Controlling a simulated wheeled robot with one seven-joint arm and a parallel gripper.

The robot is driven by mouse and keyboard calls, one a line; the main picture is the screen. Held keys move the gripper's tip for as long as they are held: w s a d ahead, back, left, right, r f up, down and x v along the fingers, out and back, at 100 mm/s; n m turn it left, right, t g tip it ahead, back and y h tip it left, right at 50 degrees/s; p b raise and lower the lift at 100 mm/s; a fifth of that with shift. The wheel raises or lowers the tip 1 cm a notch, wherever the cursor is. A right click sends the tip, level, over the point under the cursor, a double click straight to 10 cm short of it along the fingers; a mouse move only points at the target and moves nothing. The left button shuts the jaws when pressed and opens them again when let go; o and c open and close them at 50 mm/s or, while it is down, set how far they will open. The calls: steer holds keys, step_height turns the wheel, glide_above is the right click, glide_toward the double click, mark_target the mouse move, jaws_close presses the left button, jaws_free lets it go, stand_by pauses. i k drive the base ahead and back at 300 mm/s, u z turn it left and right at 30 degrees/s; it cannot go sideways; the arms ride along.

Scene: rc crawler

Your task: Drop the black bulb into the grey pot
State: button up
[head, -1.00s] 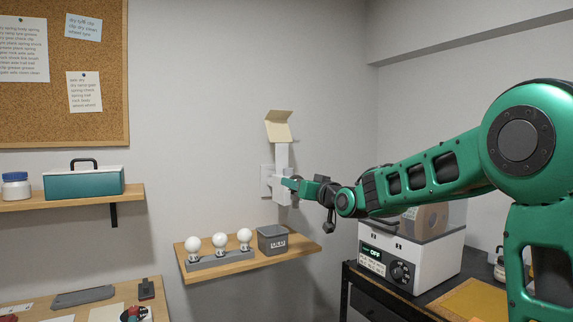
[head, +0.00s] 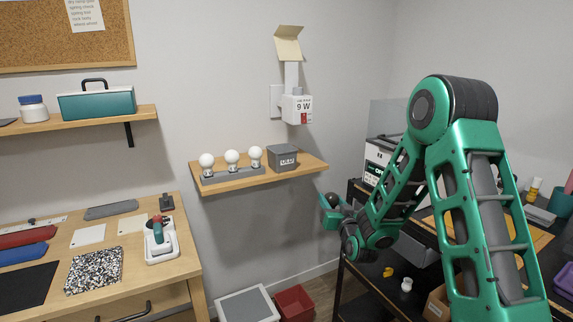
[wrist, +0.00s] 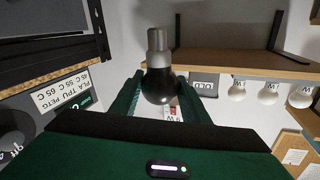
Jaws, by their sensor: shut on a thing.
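My gripper (head: 330,207) is shut on the black bulb (head: 333,198) in front of the right bench, to the right of and below the wall shelf. In the wrist view the black bulb (wrist: 159,84) sits between the two green fingers, its dark globe gripped and its grey metal base pointing to the top of the picture. The grey pot (head: 283,160), a small square container with a white label, stands on the shelf's right part. It also shows behind the bulb in the wrist view (wrist: 205,79). Its inside is hidden.
Several white bulbs (head: 231,157) stand in a grey holder left of the pot on the wooden shelf (head: 225,184). A white wall fixture marked 9 W (head: 297,108) is above. A grey bin (head: 246,303) and red bin (head: 294,304) stand below. A dark bench (head: 372,284) lies right.

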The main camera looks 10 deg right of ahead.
mark_target(285, 167)
steer(key=u, duration=0.05)
steer(key=k, duration=0.95)
steer(key=u, duration=1.35)
steer(key=i, duration=0.35)
steer(key=z, duration=1.45)
steer(key=i, duration=1)
steer(key=u, duration=0.05)
